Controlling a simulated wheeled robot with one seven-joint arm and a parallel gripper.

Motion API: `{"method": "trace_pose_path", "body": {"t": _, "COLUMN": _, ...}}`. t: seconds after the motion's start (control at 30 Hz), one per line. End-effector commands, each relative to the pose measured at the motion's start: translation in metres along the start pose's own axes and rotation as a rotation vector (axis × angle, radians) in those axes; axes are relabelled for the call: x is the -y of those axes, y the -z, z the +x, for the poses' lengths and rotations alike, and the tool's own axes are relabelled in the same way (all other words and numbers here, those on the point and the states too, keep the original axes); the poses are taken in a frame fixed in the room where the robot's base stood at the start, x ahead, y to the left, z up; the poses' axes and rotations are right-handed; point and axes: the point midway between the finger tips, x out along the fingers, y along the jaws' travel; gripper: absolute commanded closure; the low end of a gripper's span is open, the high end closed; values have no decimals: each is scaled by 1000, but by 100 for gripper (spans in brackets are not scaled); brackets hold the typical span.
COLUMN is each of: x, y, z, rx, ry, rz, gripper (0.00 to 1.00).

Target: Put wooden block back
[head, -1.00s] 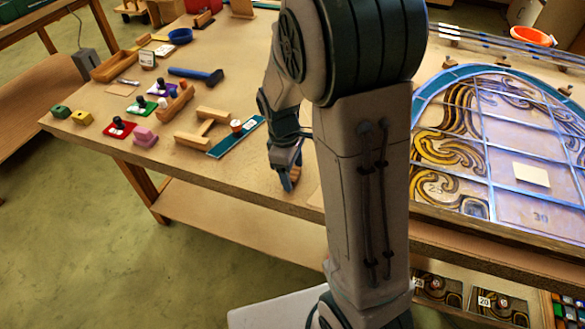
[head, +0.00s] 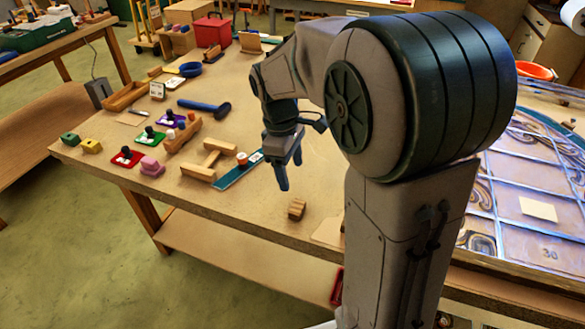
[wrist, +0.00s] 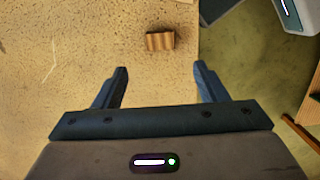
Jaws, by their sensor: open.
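A small wooden block (head: 297,209) with a grooved, striped side lies on the wooden workbench (head: 240,230) near its front edge. In the wrist view the block (wrist: 160,41) lies beyond my fingertips, close to the bench edge. My gripper (head: 289,172) hangs above the bench, pointing down, up and behind the block in the head view. Its two blue fingers (wrist: 160,70) are apart with nothing between them. The gripper does not touch the block.
A teal strip (head: 238,170) with a small round pot and an H-shaped wooden piece (head: 208,160) lie left of my gripper. Colored blocks, a hammer (head: 204,107) and trays stand farther left. The leaded panel (head: 540,190) is on the right, partly behind my arm.

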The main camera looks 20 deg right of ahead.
Motion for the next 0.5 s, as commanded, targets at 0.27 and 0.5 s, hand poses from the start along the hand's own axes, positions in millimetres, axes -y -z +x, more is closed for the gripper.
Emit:
{"method": "trace_pose_path", "body": {"t": 0.27, "x": 29, "y": -33, "z": -16, "rx": -98, "ry": -27, "rz": 232, "gripper": 34}}
{"method": "trace_pose_path", "body": {"t": 0.5, "x": 77, "y": -77, "z": -18, "rx": -252, "ry": -51, "rz": 613, "gripper": 34}}
